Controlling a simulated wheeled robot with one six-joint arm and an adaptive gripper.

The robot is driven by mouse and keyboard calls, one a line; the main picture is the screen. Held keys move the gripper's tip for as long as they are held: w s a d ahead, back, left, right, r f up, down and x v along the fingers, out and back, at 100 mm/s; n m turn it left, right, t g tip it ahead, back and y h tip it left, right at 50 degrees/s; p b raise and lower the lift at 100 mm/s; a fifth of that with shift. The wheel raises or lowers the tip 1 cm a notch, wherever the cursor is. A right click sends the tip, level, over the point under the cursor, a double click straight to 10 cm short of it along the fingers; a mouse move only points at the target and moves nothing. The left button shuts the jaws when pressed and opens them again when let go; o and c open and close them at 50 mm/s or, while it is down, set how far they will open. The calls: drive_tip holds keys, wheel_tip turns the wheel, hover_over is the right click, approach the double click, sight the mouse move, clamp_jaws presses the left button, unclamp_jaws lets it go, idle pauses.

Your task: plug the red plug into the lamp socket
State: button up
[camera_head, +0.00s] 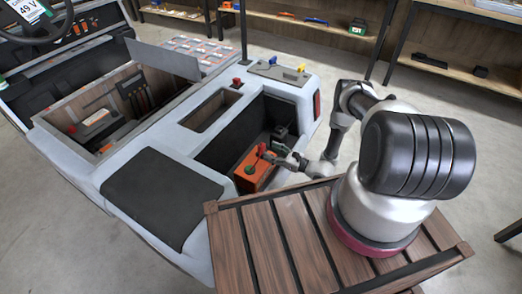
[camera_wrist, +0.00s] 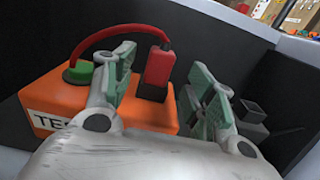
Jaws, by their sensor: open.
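The red plug (camera_wrist: 159,68) stands upright on an orange box (camera_wrist: 150,115) with a partly hidden label starting "TE". A red cable (camera_wrist: 120,32) arches from the plug to a green part (camera_wrist: 78,72) on the box's left. My gripper (camera_wrist: 163,88) is open, its green-padded fingers apart to either side of the plug in the picture; contact cannot be made out. In the head view my gripper (camera_head: 280,159) is beside the orange box (camera_head: 254,180) and plug (camera_head: 261,150), inside the cart's dark bay. I cannot make out which part is the lamp socket.
The bay has dark walls (camera_head: 221,146) close around the box. A dark block (camera_wrist: 250,107) sits right of my gripper. The cart's pale roof edge (camera_head: 168,140) and black pad (camera_head: 160,195) lie to the left. A slatted wooden top (camera_head: 265,245) is in front.

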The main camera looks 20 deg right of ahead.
sight(264, 147)
drive_tip(key=x, duration=0.2)
drive_tip(key=r+x, duration=0.1)
drive_tip(key=x, duration=0.2)
drive_tip(key=shift+w+a, duration=0.3)
drive_tip(key=shift+w, duration=0.05)
drive_tip(key=c, duration=1.1)
